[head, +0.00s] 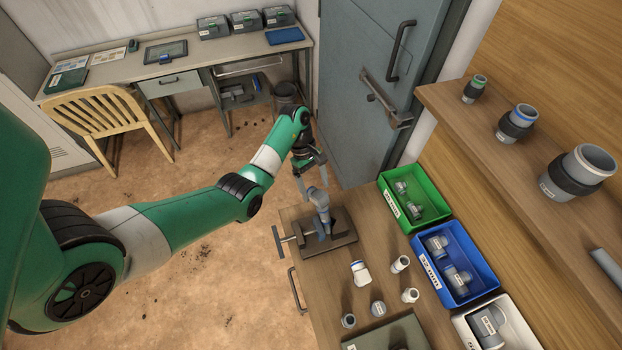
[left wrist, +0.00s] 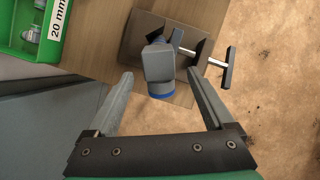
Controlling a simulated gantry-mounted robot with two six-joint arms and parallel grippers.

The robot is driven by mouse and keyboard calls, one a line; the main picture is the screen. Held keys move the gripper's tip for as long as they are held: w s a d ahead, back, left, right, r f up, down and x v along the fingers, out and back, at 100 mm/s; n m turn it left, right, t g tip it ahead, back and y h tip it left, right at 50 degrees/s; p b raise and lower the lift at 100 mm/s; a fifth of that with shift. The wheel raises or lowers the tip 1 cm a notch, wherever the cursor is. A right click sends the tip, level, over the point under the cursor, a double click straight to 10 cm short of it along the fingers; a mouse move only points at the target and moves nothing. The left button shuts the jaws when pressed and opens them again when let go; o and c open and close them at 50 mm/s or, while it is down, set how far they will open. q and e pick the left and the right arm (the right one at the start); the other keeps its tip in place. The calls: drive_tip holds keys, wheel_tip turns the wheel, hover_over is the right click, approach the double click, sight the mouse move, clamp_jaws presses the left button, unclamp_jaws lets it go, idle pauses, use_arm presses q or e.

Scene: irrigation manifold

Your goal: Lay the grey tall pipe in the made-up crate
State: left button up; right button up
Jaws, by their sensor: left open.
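A grey pipe piece with a blue collar (head: 319,198) stands in the dark vise (head: 340,238) at the bench's far end. In the left wrist view this pipe piece (left wrist: 159,65) shows end-on, its blue ring at the lower end. My left gripper (head: 311,178) is open just above it, with the fingers on either side in the left wrist view (left wrist: 160,74); I cannot tell whether they touch it. A white crate (head: 462,322) at the bench's near right holds a grey fitting (head: 487,325); its label is only partly readable. My right gripper is not in view.
A green crate (head: 384,190) and a blue crate (head: 424,262) with fittings line the bench's right side. Several loose fittings (head: 360,272) stand mid-bench. The shelf (head: 480,130) at right holds larger couplings and a cut-off grey tube (head: 606,267). A cabinet stands behind.

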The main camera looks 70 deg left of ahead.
sight(317, 192)
use_arm(q)
drive_tip(key=x, duration=0.4)
drive_tip(key=shift+d+f, duration=0.2)
drive_tip(key=shift+f, duration=0.15)
clamp_jaws()
drive_tip(key=c, duration=0.7)
unclamp_jaws()
clamp_jaws()
drive_tip(key=shift+r, duration=0.15)
